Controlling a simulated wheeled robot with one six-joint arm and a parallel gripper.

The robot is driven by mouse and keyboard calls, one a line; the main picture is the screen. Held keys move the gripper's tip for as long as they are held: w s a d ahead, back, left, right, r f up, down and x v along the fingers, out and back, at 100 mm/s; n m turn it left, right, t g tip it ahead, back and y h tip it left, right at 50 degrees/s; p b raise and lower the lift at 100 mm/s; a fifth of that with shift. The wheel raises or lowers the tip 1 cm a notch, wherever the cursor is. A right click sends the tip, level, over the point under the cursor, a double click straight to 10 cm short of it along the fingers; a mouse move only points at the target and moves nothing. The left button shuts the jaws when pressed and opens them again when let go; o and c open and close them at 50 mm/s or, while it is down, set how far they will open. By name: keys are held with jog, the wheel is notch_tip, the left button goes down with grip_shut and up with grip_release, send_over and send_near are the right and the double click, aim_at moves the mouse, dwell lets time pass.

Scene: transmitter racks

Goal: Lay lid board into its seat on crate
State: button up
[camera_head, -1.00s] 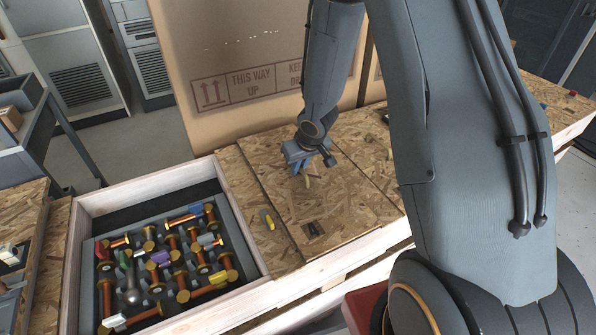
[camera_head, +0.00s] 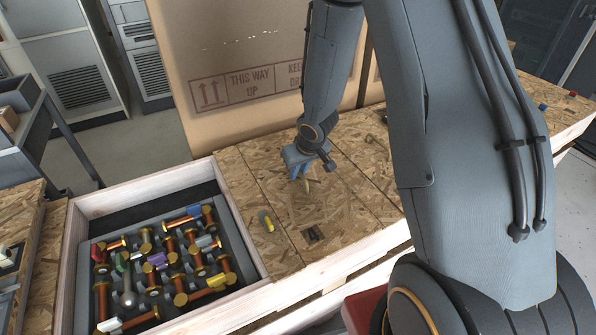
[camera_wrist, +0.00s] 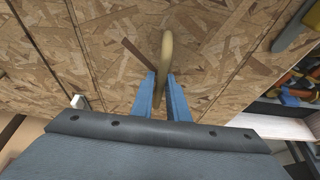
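The lid board (camera_head: 335,205) is a flat speckled chipboard panel lying among the other chipboard panels on top of the wooden crate (camera_head: 285,295). It looks about level with them, with narrow seams at its sides; the head view does not show whether it is fully down. My gripper (camera_head: 302,175) is over the board, fingers pointing down. In the wrist view, its blue fingers (camera_wrist: 160,95) are closed on either side of the board's tan upright handle (camera_wrist: 165,50). A dark recess (camera_head: 312,235) shows near the board's front edge. The board's far side is partly hidden by my arm.
An open section (camera_head: 70,265) of the crate at left holds a tray of copper-coloured parts (camera_head: 160,260). A yellow item (camera_head: 267,221) lies on the left panel. A large cardboard box (camera_head: 240,100) stands close behind. Small blue (camera_head: 543,106) and red (camera_head: 572,93) pieces lie at far right.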

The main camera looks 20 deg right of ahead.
jog(key=shift+o, duration=1.4)
jog(key=shift+r, duration=0.1)
jog(key=shift+r+p, duration=0.55)
jog(key=shift+p, duration=0.1)
jog(key=s+d+r+h+p, duration=0.15)
jog(key=s+r+p, duration=0.25)
jog(key=r, duration=0.4)
jog(key=s+d+r+p, duration=0.2)
jog(key=s+r+p, duration=0.2)
jog(key=r, duration=0.4)
jog(key=s+a+r+m+g, duration=0.1)
jog(key=s+r, duration=0.3)
jog(key=s, duration=0.5)
jog(key=s+a+r+m+g, duration=0.1)
jog(key=s+a+r+g, duration=0.1)
jog(key=s, duration=0.7)
jog(key=shift+a+r+g+y, duration=0.35)
jog(key=shift+r+g, duration=0.15)
jog(key=shift+r, duration=0.35)
